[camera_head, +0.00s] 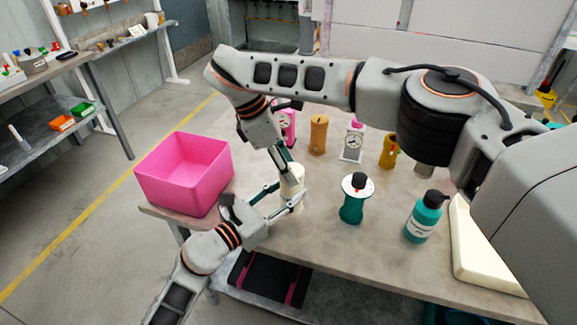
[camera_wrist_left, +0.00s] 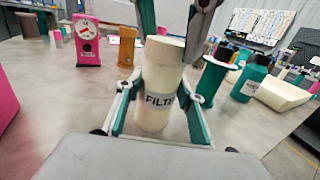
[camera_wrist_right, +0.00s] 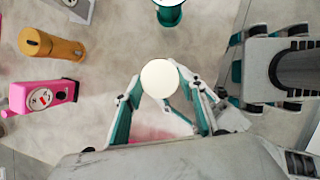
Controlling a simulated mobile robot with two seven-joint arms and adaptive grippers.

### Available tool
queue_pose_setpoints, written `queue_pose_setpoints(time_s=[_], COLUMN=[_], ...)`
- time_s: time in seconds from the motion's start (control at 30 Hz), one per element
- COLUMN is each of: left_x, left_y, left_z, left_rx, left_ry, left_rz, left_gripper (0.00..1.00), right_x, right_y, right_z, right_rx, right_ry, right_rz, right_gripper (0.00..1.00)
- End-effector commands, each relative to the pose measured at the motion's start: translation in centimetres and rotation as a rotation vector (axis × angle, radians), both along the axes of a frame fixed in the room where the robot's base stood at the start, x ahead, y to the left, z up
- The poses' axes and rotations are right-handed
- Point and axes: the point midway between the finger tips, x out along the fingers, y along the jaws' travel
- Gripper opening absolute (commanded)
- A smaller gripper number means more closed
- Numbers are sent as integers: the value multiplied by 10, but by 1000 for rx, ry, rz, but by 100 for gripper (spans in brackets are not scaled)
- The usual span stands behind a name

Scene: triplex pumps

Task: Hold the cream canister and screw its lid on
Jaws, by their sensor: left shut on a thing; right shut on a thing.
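The cream canister (camera_wrist_left: 158,95) stands upright on the table, with a dark label reading "FILT" in the left wrist view. My left gripper (camera_head: 290,203) is shut around its body from the front left. The cream lid (camera_wrist_right: 159,78) shows as a round disc from above in the right wrist view and sits at the top of the canister. My right gripper (camera_wrist_right: 160,86) is shut on the lid from above, its fingers on both sides. In the head view the fingers partly hide the canister (camera_head: 292,180). I cannot tell how tightly the lid sits.
A pink bin (camera_head: 185,175) stands at the table's left edge. A teal grinder-like item (camera_head: 351,208) and a teal pump bottle (camera_head: 423,217) stand to the right. A pink scale (camera_head: 288,125), an orange grinder (camera_head: 318,134) and a white scale (camera_head: 352,143) stand behind.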

Motion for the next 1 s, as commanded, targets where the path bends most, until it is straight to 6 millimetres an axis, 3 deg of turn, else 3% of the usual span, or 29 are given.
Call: queue_pose_setpoints(time_s=[0.1,0.13,0.2,0.77,1.0], left_x=[0,0,0,0,0], left_y=[0,0,0,0,0], left_z=[-1,-1,-1,-1,-1], left_rx=[1,1,1,1,1], left_ry=[1,1,1,1,1], left_rz=[0,0,0,0,0], left_gripper=[0,0,0,0,0], right_x=[0,0,0,0,-1], right_y=[-1,-1,-1,-1,-2], right_z=[-1,-1,-1,-1,-1], right_rx=[0,0,1,2,3], right_ry=[0,0,1,1,3], right_rz=[9,9,9,23,163], right_gripper=[26,48,60,60,60])
